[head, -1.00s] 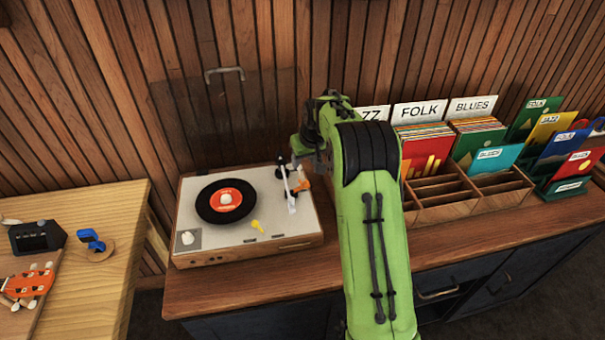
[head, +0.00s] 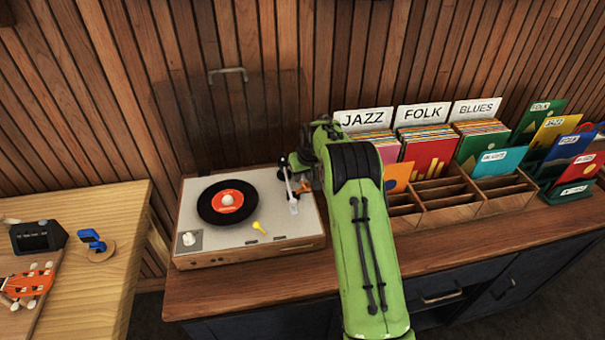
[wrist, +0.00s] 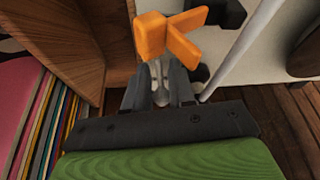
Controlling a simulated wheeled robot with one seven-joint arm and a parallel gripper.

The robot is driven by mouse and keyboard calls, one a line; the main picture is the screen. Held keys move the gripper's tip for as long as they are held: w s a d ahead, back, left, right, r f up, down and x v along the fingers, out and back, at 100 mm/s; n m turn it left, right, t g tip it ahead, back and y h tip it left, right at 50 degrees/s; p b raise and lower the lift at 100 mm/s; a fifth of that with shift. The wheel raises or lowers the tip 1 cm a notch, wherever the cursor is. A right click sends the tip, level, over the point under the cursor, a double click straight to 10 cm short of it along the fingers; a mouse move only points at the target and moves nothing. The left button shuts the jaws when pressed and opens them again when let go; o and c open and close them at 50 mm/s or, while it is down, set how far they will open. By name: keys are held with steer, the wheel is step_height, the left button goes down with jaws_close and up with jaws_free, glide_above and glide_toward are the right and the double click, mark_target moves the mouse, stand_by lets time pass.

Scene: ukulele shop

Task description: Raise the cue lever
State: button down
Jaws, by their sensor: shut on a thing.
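The orange cue lever (wrist: 172,38) shows large at the top of the wrist view, just past my fingertips. In the head view the lever (head: 304,187) is a small orange patch at the right side of the turntable (head: 255,240), beside the tonearm (head: 290,188). My gripper (wrist: 161,72) is at the lever, its two dark fingers close together and shut on it. The exact contact is partly hidden by the fingers. In the head view my green arm covers the area just right of the lever. The tonearm lies beside the record, off its grooves.
A black record (head: 228,201) with a red label is on the platter. A wooden record crate (head: 450,206) stands close on the right. A clear lid (head: 225,120) stands raised behind. A yellow piece (head: 259,228) lies on the deck front.

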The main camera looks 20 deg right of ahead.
steer(key=shift+r+p, duration=0.25)
steer(key=shift+p, duration=0.7)
steer(key=g+p, duration=0.1)
steer(key=p, duration=0.2)
steer(key=shift+w+r, duration=0.1)
steer(key=shift+w, duration=0.1)
steer(key=shift+w+d+f+g+p, duration=0.1)
steer(key=shift+w+f+g+p, duration=0.15)
steer(key=shift+g+p, duration=0.4)
steer(key=shift+p, duration=0.45)
steer(key=shift+f+g, duration=0.1)
steer(key=shift+g, duration=0.15)
steer(key=c, duration=1)
jaws_free()
steer(key=shift+c, duration=0.2)
step_height(320, 180, up, 16)
steer(key=s+p, duration=0.2)
steer(key=shift+s+d+f, duration=0.2)
steer(key=shift+d, duration=0.25)
